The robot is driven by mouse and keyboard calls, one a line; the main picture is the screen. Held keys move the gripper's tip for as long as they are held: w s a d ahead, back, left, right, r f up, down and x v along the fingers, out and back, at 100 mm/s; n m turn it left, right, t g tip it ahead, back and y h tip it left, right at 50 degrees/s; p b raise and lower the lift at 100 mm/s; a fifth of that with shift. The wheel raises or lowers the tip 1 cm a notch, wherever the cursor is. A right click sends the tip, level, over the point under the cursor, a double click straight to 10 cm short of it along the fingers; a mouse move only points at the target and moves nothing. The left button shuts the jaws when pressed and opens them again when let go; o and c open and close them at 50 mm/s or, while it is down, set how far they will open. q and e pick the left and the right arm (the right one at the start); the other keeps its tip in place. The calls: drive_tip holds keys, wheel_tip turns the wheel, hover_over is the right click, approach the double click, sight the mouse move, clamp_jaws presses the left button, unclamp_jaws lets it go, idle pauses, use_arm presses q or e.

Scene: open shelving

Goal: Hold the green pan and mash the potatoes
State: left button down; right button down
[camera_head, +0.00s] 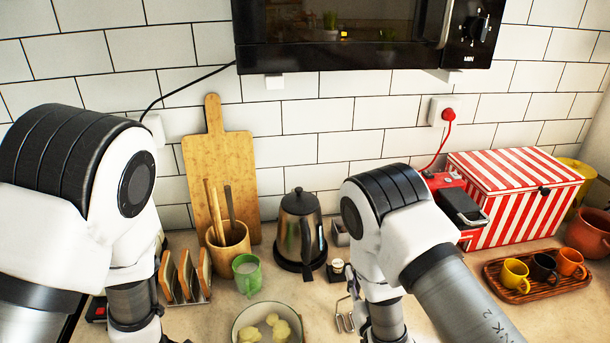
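The pan (236,327) is at the bottom centre, with a pale inside and a dark greenish rim; its lower part is cut off by the frame edge. Several pale yellow potatoes (272,320) lie in it. A metal wire tool (345,322), which looks like a masher, is right of the pan, close beside my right gripper (386,332). I cannot tell whether that gripper touches it. My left gripper (150,336) is at the bottom edge, left of the pan and apart from it. The fingertips of both grippers are cut off or hidden.
A green mug (247,275), a toast rack (185,278) and a utensil pot (228,243) stand behind the pan. A kettle (300,232) is at centre back. Right are a cup tray (510,291), a striped box (515,195) and a red appliance (445,182). A microwave (370,35) hangs above.

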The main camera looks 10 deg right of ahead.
drive_tip(key=w+a+r+n+g+y, duration=0.1)
drive_tip(key=a+r+n+g+y, duration=0.5)
drive_tip(key=a+y, duration=0.25)
drive_tip(key=a+r+n+g+y, duration=0.4)
drive_tip(key=a+r+n+y, duration=0.3)
drive_tip(key=a, duration=0.3)
drive_tip(key=s+a+n+g+y, duration=0.25)
drive_tip(key=s+n+g, duration=0.25)
drive_tip(key=g, duration=0.3)
wheel_tip(320, 180, down, 10)
drive_tip(key=shift+d+f, duration=0.25)
drive_tip(key=shift+f, duration=0.45)
drive_tip(key=shift+d, duration=0.1)
